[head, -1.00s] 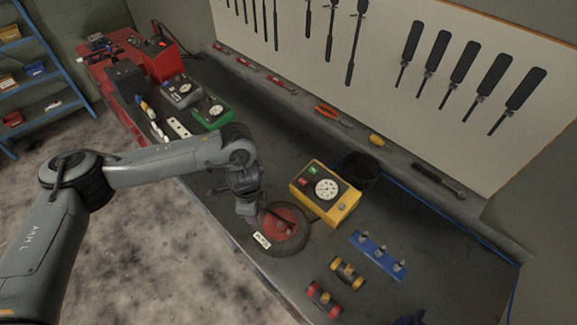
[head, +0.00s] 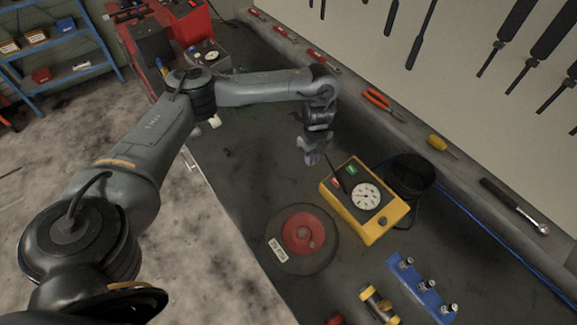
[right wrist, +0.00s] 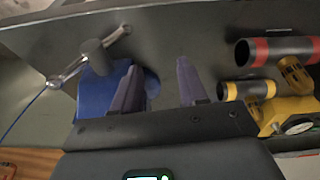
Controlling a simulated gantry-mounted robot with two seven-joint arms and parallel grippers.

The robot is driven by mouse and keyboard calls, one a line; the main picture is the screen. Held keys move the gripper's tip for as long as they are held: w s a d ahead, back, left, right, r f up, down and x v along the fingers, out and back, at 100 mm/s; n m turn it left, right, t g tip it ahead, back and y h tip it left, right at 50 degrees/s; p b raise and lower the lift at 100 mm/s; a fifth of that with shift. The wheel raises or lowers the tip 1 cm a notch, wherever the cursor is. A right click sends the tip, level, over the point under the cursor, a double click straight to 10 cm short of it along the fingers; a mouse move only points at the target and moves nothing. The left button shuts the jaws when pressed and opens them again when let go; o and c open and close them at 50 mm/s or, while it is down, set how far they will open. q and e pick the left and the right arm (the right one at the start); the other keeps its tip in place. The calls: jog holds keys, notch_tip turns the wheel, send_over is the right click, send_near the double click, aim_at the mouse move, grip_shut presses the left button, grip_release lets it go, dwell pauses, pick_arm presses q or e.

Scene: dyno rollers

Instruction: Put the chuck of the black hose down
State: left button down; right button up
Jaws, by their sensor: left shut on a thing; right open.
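My left gripper (head: 312,158) is shut and low over the dark bench, just left of the yellow gauge box (head: 382,222). It is shut on the chuck of the black hose, which its fingers mostly hide. A short dark line (head: 341,178), likely the hose, runs between the gripper and the box. The tire (head: 324,252) with a red hub lies flat in front of the gripper, apart from it. My right gripper (right wrist: 158,78) is open in the right wrist view, with nothing held between its fingers.
A blue valve rack (head: 422,290) and a yellow-banded roller (head: 378,305) are at the front. In the right wrist view, a blue object (right wrist: 92,98) lies near one finger. Bare bench (head: 245,150) lies left of the gripper.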

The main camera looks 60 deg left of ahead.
pick_arm(q)
jog(key=s+a+f+b, duration=0.2)
jog(key=a+f, duration=0.1)
jog(key=a, duration=0.2)
pick_arm(e)
notch_tip(320, 180, down, 2)
pick_arm(q)
jog(key=p, duration=0.1)
send_over(284, 166)
notch_tip(284, 166, down, 4)
jog(key=shift+r, duration=0.15)
pick_arm(e)
jog(key=shift+a+r, duration=0.2)
jog(key=shift+r, duration=0.15)
pick_arm(q)
jog(key=shift+f, duration=2)
jog(key=shift+f, duration=0.15)
pick_arm(e)
jog(key=shift+d+f, duration=0.1)
pick_arm(q)
jog(key=c, duration=1)
grip_release()
